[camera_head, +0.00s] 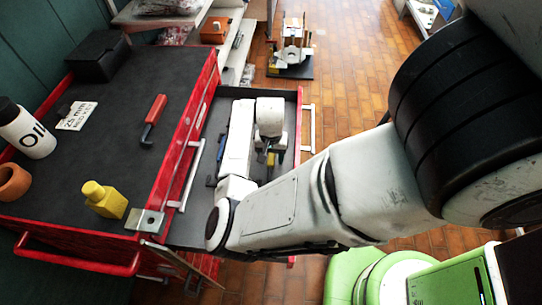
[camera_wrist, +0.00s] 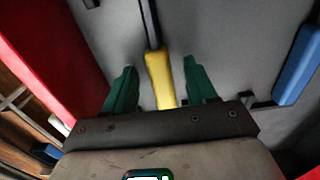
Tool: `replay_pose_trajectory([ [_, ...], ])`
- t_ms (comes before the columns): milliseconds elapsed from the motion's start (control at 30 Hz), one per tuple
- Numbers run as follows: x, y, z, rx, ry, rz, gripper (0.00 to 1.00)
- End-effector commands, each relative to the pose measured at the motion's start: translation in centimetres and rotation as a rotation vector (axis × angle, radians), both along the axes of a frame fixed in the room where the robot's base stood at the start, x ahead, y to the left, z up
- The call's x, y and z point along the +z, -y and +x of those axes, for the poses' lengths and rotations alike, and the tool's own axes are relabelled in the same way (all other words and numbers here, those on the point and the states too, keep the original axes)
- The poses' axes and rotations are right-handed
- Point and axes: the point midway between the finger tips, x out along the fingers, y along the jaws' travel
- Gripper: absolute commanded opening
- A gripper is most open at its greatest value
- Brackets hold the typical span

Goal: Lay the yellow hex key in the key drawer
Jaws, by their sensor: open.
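The yellow hex key (camera_wrist: 159,78) lies on the grey floor of the open drawer (camera_wrist: 225,35), with its dark shaft pointing away from my gripper. In the head view a small part of the yellow key (camera_head: 270,160) shows beside my wrist. My gripper (camera_wrist: 158,68) is open, with one green finger on each side of the yellow handle and gaps between. The handle's near end is hidden behind the gripper body. In the head view my arm covers much of the drawer (camera_head: 285,95).
A blue-handled tool (camera_wrist: 297,68) lies right of the key in the wrist view. The red drawer wall (camera_wrist: 50,55) is close on the left. The red cart's top (camera_head: 165,85) holds a red-handled tool (camera_head: 154,118), a yellow bottle (camera_head: 105,199) and an oil bottle (camera_head: 27,130).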

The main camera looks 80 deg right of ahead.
Motion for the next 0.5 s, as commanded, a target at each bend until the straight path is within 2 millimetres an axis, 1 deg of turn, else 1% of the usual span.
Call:
replay_pose_trajectory([
  [133,0.2,0.0,0.0,0.000,0.000,-0.001,0.57],
  [233,1.0,0.0,0.1,0.001,0.000,-0.001,0.57],
  [367,3.1,0.0,0.1,-0.001,0.001,-0.003,0.57],
  [500,5.9,0.1,0.0,-0.002,0.002,-0.003,0.57],
])
